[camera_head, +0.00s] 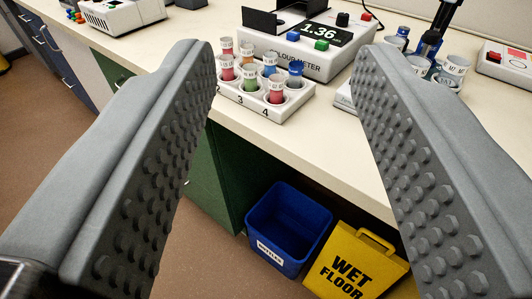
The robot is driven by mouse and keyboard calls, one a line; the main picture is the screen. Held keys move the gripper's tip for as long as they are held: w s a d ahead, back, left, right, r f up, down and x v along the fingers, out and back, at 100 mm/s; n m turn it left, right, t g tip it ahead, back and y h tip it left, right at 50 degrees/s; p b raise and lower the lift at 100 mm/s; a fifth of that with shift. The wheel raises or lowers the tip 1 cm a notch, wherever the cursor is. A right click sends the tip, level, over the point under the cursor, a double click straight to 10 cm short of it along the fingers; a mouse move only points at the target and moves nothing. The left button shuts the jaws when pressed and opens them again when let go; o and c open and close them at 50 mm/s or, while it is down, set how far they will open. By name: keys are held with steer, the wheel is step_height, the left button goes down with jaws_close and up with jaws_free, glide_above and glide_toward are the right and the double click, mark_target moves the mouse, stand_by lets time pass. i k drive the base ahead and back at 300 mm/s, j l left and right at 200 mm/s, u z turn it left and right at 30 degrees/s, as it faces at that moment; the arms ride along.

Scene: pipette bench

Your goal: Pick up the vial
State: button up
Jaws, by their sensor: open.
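My gripper (285,62) is open and empty. Its two grey studded fingers stand wide apart in the foreground, over the front edge of the bench. Beyond them, between the fingertips in the picture, a white numbered rack (260,111) holds several small vials with labelled tops. Among them are a red vial (276,90), a green one (250,77) and a blue one (295,73). The left finger hides the rack's left end. Which vial is meant I cannot tell. More labelled containers (455,70) stand at the right, partly behind the right finger.
A white colour meter (300,60) reading 1.36 stands behind the rack. The cream bench top (330,125) is bare in front of the rack. Below are a blue bin (288,225) and a yellow wet floor sign (355,262). Another device (505,62) is at far right.

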mark_target(226, 60)
steer(key=k+l+u, duration=0.15)
steer(key=l, duration=0.2)
steer(key=k+l+u, duration=0.15)
steer(key=l, duration=0.2)
steer(key=i+j+z, duration=0.25)
steer(key=i+j, duration=0.25)
steer(key=i+j+z, duration=0.25)
steer(key=i+j, duration=0.35)
steer(key=u, duration=0.3)
steer(key=k+j+z, duration=0.15)
steer(key=j+z, duration=0.15)
steer(key=j, duration=0.05)
